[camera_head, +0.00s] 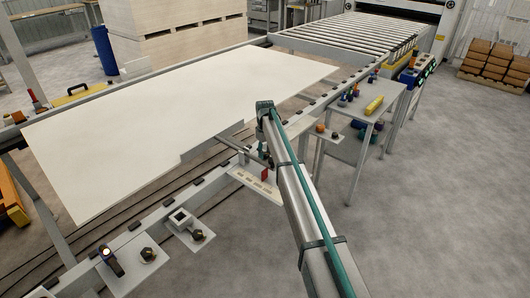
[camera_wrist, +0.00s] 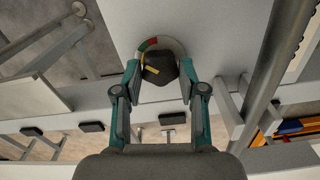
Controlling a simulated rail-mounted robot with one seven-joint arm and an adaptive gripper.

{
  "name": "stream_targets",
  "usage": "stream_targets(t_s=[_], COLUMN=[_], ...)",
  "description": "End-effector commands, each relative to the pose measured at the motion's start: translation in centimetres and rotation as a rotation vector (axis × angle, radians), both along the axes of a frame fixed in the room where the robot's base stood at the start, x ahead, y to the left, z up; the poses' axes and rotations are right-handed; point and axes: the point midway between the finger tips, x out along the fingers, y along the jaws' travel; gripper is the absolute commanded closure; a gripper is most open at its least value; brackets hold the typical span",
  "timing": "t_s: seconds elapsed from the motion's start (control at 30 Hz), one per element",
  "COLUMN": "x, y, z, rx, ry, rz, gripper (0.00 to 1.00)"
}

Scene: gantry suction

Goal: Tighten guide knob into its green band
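The guide knob (camera_wrist: 160,67) is black and many-sided, with a yellow mark on its left part. It sits on a pale round dial whose rim shows behind it. A short red and green band (camera_wrist: 148,44) lies on the dial's upper left rim, above the yellow mark. My gripper (camera_wrist: 160,72) has one teal finger on each side of the knob. The fingers are spread, and narrow gaps seem to show between the fingertips and the knob; contact is not clear. In the head view my arm hides the knob and the fingers.
A large white sheet (camera_head: 170,115) lies on the line left of my arm. A grey side table (camera_head: 390,100) with a yellow item and small coloured parts stands at right. A small shelf (camera_head: 325,140) with knobs sits just right of my arm. The right floor is open.

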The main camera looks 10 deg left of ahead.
Motion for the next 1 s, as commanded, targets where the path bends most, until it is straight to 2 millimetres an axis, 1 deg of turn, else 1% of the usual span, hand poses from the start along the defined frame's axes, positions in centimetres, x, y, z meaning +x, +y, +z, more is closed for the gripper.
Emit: stream_targets(t_s=[0.03,0.1,0.23,0.5,0.77,0.8,0.93,1.0], x=[-0.01,-0.01,0.01,0.04,0.04,0.05,0.05,0.06], y=[0.01,0.01,0.01,0.0,0.0,0.01,0.01,0.0], z=[0.01,0.02,-0.06,-0.01,0.05,0.05,0.04,0.04], rx=[0.0,0.0,0.001,0.001,0.0,0.0,0.0,0.0], ry=[0.0,0.0,0.001,0.001,0.0,0.0,0.0,0.0], rz=[0.0,0.0,-0.029,-0.183,-0.192,-0.191,-0.191,-0.19], gripper=[0.86,0.94,0.94,0.94,0.94,0.58,0.36,0.34])
